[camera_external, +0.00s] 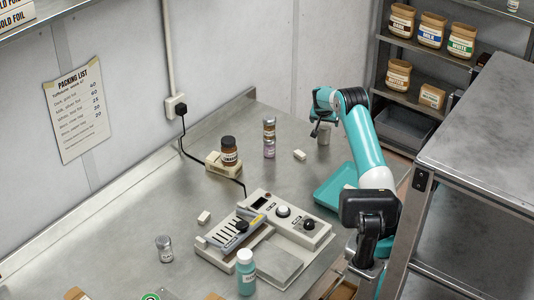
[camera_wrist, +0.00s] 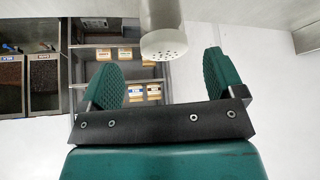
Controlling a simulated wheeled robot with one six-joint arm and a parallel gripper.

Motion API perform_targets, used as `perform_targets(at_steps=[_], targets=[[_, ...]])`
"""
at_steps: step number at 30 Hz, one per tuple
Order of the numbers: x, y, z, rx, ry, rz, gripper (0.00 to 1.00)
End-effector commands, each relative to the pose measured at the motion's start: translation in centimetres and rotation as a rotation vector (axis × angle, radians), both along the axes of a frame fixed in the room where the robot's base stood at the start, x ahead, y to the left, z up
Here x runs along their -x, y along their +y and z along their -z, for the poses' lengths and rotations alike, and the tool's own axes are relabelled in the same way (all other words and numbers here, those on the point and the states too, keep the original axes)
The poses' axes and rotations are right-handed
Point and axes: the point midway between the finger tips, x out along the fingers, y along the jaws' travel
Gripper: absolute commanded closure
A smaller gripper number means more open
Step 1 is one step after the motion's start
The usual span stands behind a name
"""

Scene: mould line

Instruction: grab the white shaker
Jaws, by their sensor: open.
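The white shaker (camera_wrist: 162,30) shows in the wrist view as a pale cylinder with a perforated lid. Its lid end hangs into the picture from the top edge, in line with the gap between the fingers. I see no clear contact between fingers and shaker.
A teal tray (camera_external: 336,187) lies on the worktop near my arm. A keyboard-like machine (camera_external: 265,235) is nearer the front. Shelves with labelled tubs (camera_external: 431,30) are at the back right.

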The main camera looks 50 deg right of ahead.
Motion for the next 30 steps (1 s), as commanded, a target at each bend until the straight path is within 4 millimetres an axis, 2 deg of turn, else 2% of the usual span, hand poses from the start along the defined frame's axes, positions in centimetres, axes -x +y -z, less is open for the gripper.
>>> perform_targets(at_steps=[8,18,27,30], targets=[[-0.6,-1.1,1.8,0.000,0.000,-0.001,0.12],[-1.6,-3.0,5.5,0.000,0.000,-0.001,0.12],[-1.7,-3.2,6.0,0.001,0.000,-0.002,0.12],[-1.7,-3.2,6.0,0.001,0.000,-0.002,0.35]])
